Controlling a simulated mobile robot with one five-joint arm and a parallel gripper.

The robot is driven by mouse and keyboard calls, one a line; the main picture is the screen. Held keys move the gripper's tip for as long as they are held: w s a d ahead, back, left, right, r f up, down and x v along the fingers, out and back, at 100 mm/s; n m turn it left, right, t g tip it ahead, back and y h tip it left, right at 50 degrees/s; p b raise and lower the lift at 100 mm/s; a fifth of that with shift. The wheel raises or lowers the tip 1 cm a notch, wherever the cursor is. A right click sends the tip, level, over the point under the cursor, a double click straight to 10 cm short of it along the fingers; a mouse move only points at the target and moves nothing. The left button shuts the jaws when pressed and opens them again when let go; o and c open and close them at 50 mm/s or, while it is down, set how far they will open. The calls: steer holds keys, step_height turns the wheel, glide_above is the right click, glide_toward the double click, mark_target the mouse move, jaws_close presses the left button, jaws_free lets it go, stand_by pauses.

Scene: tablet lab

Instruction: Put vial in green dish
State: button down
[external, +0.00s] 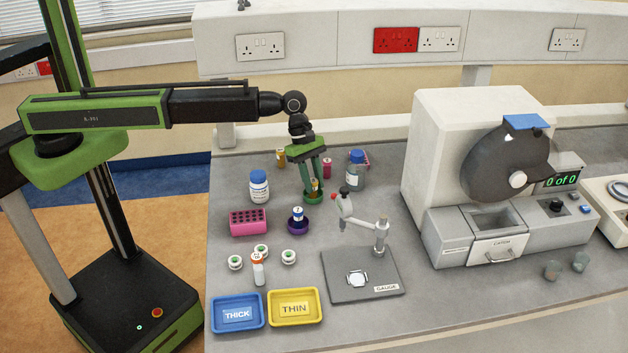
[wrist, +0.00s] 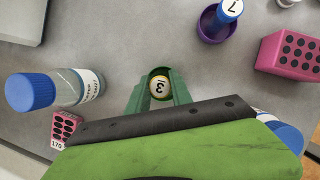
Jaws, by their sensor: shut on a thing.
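My gripper (external: 314,184) is shut on a vial (wrist: 159,86) with a yellowish top and a pale label with a dark mark like a 3. The vial is mostly hidden between the fingers in the external view. The small green dish (external: 313,198) is directly below the fingertips on the bench. The vial is at or just above the dish; I cannot tell whether it touches the bottom. In the wrist view my gripper (wrist: 158,98) has its two green fingers on either side of the vial, and a dark green rim shows behind it.
A purple dish (external: 298,226) with a blue-topped vial (external: 298,212) stands close in front. A pink rack (external: 248,222), a white bottle (external: 259,187) and a blue-capped bottle (external: 356,171) stand around. An orange vial (external: 280,157) and pink vial (external: 327,168) stand behind. The gauge (external: 362,275) is front right.

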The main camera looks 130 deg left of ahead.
steer(key=shift+r, duration=0.15)
steer(key=c, duration=1.1)
jaws_free()
steer(key=shift+f, duration=0.2)
steer(key=shift+c, duration=0.2)
steer(key=shift+r, duration=0.15)
steer(key=shift+r+p, duration=0.3)
steer(key=shift+p, duration=0.15)
steer(key=p+v, duration=1)
steer(key=v, duration=0.1)
steer(key=shift+s, duration=0.25)
steer(key=shift+a+r, duration=0.1)
steer(key=shift+r, duration=0.05)
